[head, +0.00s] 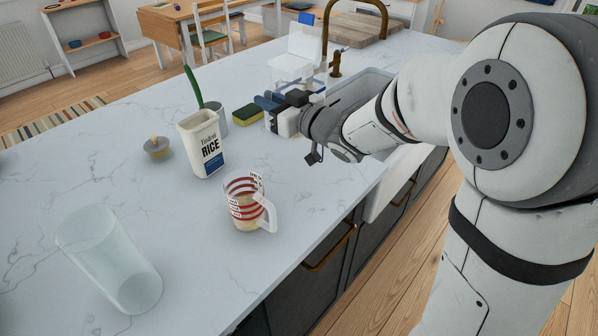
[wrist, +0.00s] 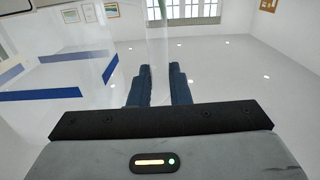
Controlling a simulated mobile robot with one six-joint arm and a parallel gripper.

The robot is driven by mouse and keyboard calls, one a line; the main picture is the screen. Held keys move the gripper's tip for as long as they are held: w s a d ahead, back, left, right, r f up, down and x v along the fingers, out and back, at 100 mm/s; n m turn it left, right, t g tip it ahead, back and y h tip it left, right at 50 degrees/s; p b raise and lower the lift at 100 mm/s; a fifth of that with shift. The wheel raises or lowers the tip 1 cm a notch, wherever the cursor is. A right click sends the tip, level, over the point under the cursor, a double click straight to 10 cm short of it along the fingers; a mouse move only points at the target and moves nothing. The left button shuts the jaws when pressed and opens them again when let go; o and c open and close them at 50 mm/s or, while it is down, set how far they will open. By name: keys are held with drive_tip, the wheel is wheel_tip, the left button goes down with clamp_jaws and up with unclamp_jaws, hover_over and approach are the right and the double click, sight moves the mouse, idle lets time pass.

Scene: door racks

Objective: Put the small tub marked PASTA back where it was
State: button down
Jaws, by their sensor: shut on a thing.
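My gripper (wrist: 160,88) is in the wrist view with its two dark blue fingers close together, shut on a thin clear thing (wrist: 157,45) that rises between them. In the head view my gripper (head: 267,102) is over the counter beside the sink, next to a yellow and green sponge. A clear, boxy container (head: 290,68) stands just behind the fingers in that view. I cannot tell whether it is the thing held. No PASTA mark is readable in either view. A white tub marked RICE (head: 203,145) stands upright on the counter, left of my gripper.
A measuring cup (head: 248,203) and a tall clear glass (head: 108,258) stand nearer. The sink (head: 365,88) lies behind my arm. The left counter is largely free.

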wheel_tip(320, 180, down, 11)
drive_tip(key=shift+f+b, duration=0.15)
drive_tip(key=shift+b, duration=0.2)
drive_tip(key=shift+f, duration=0.1)
drive_tip(key=shift+f, duration=0.15)
drive_tip(key=c, duration=1.3)
unclamp_jaws()
drive_tip(key=shift+c, duration=0.2)
